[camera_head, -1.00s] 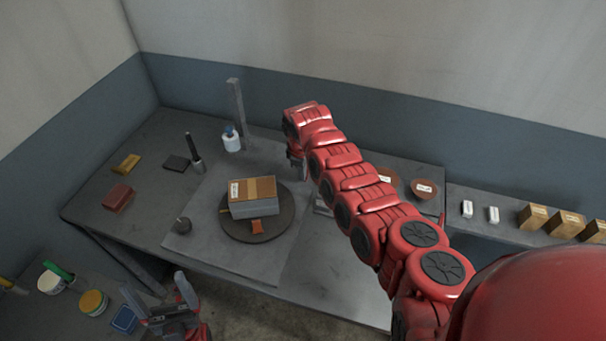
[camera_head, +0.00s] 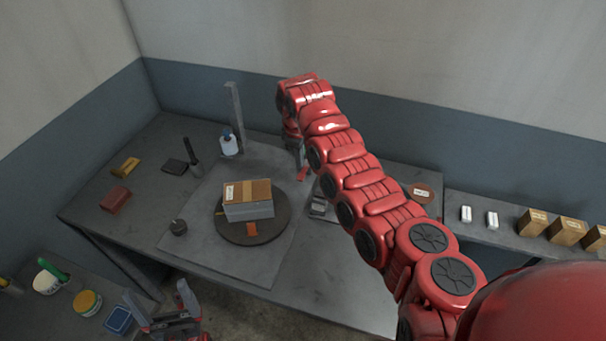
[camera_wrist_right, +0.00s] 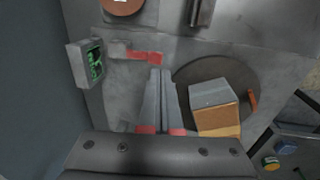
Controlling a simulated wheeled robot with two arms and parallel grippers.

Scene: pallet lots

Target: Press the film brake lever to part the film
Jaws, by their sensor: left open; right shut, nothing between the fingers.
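A red lever-like bar (camera_wrist_right: 150,57) lies just beyond the fingertips in the right wrist view; its red end (camera_head: 302,173) shows below the right hand in the head view. I take it for the brake lever. My right gripper (camera_wrist_right: 158,74) is shut and empty, close to the bar; I cannot tell if they touch. In the head view the right gripper (camera_head: 295,152) is partly hidden by its own arm. A brown-topped box (camera_head: 248,203) sits on a dark round turntable (camera_head: 225,232). I cannot make out the film. My left gripper (camera_head: 155,293) is open and empty, lower left.
A metal post (camera_head: 235,115) and a white bottle (camera_head: 228,147) stand behind the turntable. A box with a green display (camera_wrist_right: 88,63) is left of the fingers in the wrist view. A grey metal piece (camera_head: 318,208) stands right of the turntable. The table's front strip is clear.

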